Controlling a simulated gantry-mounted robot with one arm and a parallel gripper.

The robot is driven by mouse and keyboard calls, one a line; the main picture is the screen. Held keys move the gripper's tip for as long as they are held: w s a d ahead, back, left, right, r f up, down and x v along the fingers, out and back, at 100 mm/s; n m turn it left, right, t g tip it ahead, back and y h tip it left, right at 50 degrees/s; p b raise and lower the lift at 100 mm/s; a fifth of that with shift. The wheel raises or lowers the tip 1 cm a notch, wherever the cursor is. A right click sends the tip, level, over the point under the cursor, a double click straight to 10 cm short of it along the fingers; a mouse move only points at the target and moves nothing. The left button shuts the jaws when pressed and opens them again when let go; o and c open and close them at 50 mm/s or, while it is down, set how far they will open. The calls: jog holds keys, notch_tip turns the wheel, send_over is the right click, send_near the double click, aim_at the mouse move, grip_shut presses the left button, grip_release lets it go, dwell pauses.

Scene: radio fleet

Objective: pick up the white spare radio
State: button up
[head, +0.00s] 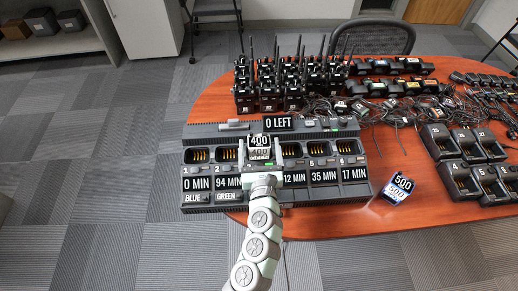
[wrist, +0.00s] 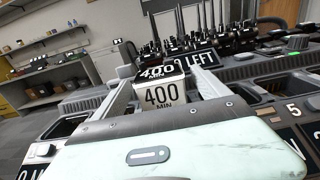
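A small whitish block-like unit (head: 260,154) marked 400, with a black 400 plate on top, stands at the third bay of the charger rack. It also shows in the wrist view (wrist: 163,93), where its face reads 400 MIN. My gripper (head: 260,151) is around it, one finger on each side, with what look like narrow gaps. The fingers also show in the wrist view (wrist: 160,68). Its lower part is hidden by my gripper. Another white and blue unit marked 500 (head: 399,189) lies on the table to the right. I cannot tell which unit is the spare radio.
The long black charger rack (head: 228,138) has bays with minute labels; several look empty. A 0 LEFT sign (head: 279,122) stands behind. Black radios (head: 290,85) with upright antennas crowd the table's back. Chargers (head: 465,160) and cables fill the right. Red table (head: 400,220) is bare at front right.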

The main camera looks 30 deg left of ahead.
jog(key=c, duration=1.8)
